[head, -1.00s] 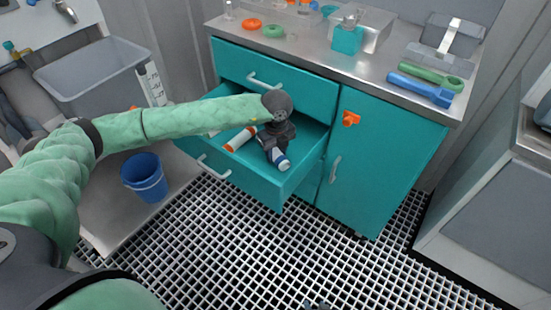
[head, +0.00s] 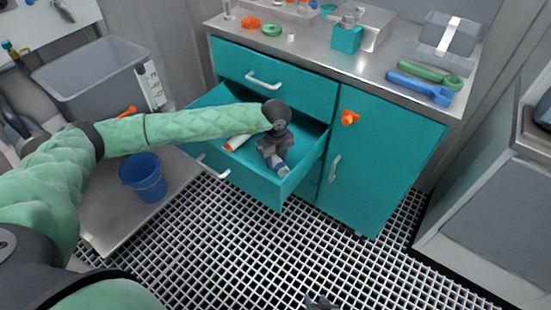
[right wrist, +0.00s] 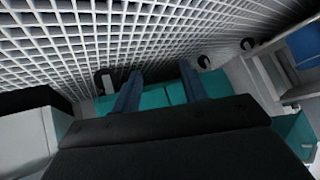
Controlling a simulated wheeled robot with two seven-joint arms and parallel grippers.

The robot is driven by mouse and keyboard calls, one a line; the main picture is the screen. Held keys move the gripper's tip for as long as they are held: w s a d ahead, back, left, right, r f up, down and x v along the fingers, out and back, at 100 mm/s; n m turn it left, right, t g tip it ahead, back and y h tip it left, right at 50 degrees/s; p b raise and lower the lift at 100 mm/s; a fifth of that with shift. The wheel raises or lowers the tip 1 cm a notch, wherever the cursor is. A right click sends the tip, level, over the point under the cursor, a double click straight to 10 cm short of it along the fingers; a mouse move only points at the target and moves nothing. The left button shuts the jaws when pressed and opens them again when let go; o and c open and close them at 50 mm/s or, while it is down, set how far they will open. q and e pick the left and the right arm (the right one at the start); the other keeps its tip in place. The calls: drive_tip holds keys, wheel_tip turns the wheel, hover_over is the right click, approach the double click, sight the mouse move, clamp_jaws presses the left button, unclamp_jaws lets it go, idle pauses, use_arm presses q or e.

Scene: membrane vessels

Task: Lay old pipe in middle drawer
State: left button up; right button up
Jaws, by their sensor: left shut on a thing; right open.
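The middle drawer (head: 248,183) of the teal cabinet is pulled open. My left gripper (head: 274,156) is inside the drawer's outline, near its right front corner, shut on a white pipe with a blue band (head: 282,169). Most of that pipe is hidden by the gripper; whether it touches the drawer floor I cannot tell. A white pipe with an orange end (head: 238,142) lies in the drawer to the left, partly behind my arm. My right gripper (right wrist: 160,88) is open and empty; it also shows low in the head view (head: 322,302), over the floor grating.
The closed top drawer (head: 290,86) is just above the open one. A cabinet door (head: 375,160) with an orange latch is to the right. A blue bucket (head: 146,178) and grey bin (head: 92,78) stand left. The grating in front is clear.

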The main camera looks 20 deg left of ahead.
sight(276, 158)
drive_tip(key=shift+w+r, duration=0.1)
drive_tip(key=shift+w, duration=0.05)
use_arm(q)
drive_tip(key=o, duration=1)
use_arm(e)
drive_tip(key=shift+w+r, duration=0.1)
use_arm(q)
drive_tip(key=shift+r, duration=0.1)
wheel_tip(276, 158, up, 4)
drive_tip(key=shift+r, duration=0.25)
wheel_tip(276, 158, up, 8)
drive_tip(key=shift+f+p, duration=0.25)
drive_tip(key=shift+p, duration=0.05)
use_arm(e)
drive_tip(key=shift+s+d+f+g, duration=0.1)
drive_tip(key=shift+s+f+g, duration=0.2)
drive_tip(key=shift+s+f, duration=0.2)
